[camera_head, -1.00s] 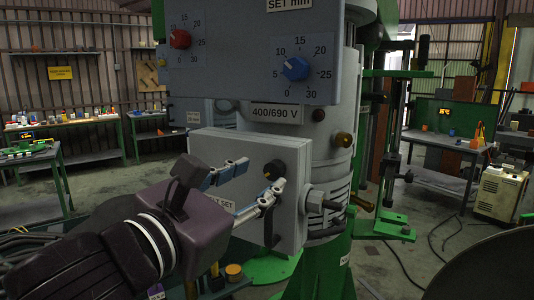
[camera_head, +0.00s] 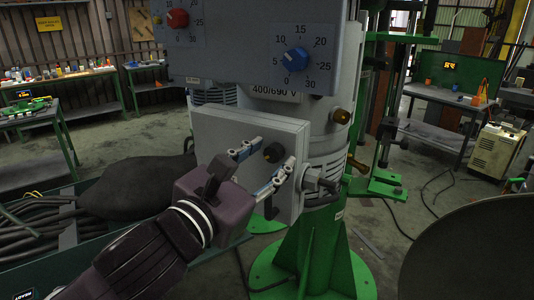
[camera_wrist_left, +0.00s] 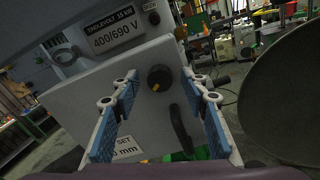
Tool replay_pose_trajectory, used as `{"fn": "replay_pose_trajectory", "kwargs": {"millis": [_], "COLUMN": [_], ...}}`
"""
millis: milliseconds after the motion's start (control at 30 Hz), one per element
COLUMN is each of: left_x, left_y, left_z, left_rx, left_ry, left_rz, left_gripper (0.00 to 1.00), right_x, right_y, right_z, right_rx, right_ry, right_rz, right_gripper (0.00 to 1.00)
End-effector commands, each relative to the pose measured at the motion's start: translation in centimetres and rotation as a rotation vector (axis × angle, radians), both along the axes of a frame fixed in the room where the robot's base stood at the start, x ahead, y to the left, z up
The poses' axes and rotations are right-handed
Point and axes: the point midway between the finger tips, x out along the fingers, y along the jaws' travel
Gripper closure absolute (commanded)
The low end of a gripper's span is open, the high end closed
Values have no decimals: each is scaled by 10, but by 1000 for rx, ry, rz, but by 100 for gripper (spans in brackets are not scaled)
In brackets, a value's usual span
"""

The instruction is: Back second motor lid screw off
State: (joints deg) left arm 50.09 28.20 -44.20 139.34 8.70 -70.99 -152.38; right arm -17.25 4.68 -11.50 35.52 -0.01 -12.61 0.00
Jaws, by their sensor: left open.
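My left gripper (camera_head: 266,157) is open and empty in front of the grey box (camera_head: 225,140) on the machine. Its two blue-padded fingers stand on either side of a black knob (camera_head: 273,152) on the box's face. In the left wrist view the knob (camera_wrist_left: 159,77) shows between the open fingers (camera_wrist_left: 158,84); I cannot tell whether they touch it. A brass screw (camera_head: 342,115) sticks out of the grey motor housing (camera_head: 322,138) to the right, with another brass part (camera_head: 356,163) below it. I cannot tell which is the second motor lid screw. My right gripper is not in view.
A panel with a red dial (camera_head: 177,18) and a blue dial (camera_head: 294,60) overhangs the box. A green column (camera_head: 318,245) stands below. A dark round disc (camera_head: 480,250) fills the lower right.

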Motion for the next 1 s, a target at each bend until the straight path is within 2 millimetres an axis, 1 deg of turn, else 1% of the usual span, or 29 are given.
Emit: {"fn": "replay_pose_trajectory", "kwargs": {"millis": [100,467,500,767,1000], "left_x": [0,0,0,0,0], "left_y": [0,0,0,0,1], "left_z": [0,0,0,1,2], "left_rx": [0,0,0,-25,-133], "left_ry": [0,0,0,15,74], "left_rz": [0,0,0,0,1], "left_gripper": [59,99,100,100,100], "right_x": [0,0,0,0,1], "right_y": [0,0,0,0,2], "right_z": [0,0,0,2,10], "right_rx": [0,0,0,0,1], "right_ry": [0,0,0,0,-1], "right_rz": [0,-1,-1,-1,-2], "right_gripper": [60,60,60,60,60]}}
